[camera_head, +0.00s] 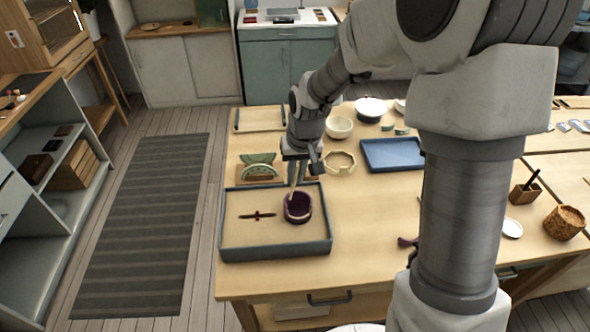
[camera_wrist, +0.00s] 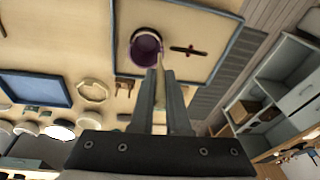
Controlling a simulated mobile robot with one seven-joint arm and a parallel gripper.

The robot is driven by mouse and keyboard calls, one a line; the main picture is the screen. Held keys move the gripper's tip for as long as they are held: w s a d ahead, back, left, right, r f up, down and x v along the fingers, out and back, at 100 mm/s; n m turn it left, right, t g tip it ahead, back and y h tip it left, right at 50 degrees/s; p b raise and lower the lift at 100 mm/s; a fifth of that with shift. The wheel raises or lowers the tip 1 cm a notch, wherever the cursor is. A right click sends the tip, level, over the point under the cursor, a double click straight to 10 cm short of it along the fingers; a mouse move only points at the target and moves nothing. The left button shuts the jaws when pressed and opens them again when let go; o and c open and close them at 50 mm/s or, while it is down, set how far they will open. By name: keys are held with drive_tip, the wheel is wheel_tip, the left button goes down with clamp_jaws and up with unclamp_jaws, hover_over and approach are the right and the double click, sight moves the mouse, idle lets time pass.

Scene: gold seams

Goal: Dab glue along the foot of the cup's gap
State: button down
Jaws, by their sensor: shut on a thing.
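The dark purple cup (camera_head: 298,208) stands in the right part of a grey-rimmed tray (camera_head: 275,250) with a sandy floor. It also shows in the wrist view (camera_wrist: 146,47), where its hollow inside is visible. My gripper (camera_head: 295,180) is above the cup's far left rim. In the wrist view, my gripper (camera_wrist: 160,95) is shut on a thin pale stick (camera_wrist: 161,70), whose tip reaches the cup's rim. I cannot tell whether the tip touches the cup. The gap's foot and any glue are too small to make out.
A dark thin piece with a reddish middle (camera_head: 257,216) lies left of the cup in the tray. Behind stand a green arched rack (camera_head: 262,172), a pale ring (camera_head: 340,163), a cream bowl (camera_head: 339,127) and a blue tray (camera_head: 392,155). Bare tabletop lies right of the grey-rimmed tray.

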drive_tip(key=s+b+x, duration=0.1)
drive_tip(key=b+x, duration=0.4)
drive_tip(key=x, duration=0.1)
drive_tip(key=shift+d+f, duration=0.35)
drive_tip(key=shift+f, duration=0.15)
drive_tip(key=shift+s+d, duration=0.1)
idle(0.3)
drive_tip(key=shift+s+d, duration=0.1)
drive_tip(key=shift+f+b, duration=0.25)
drive_tip(key=shift+b, duration=0.05)
idle(1.0)
drive_tip(key=shift+r, duration=0.2)
idle(0.3)
drive_tip(key=shift+d, duration=0.1)
drive_tip(key=shift+s+d+r+p, duration=0.1)
drive_tip(key=shift+s+d+p, duration=0.05)
drive_tip(key=shift+d, duration=0.3)
drive_tip(key=shift+s+d+r+p, duration=0.1)
drive_tip(key=shift+d+p, duration=0.05)
drive_tip(key=shift+d, duration=0.3)
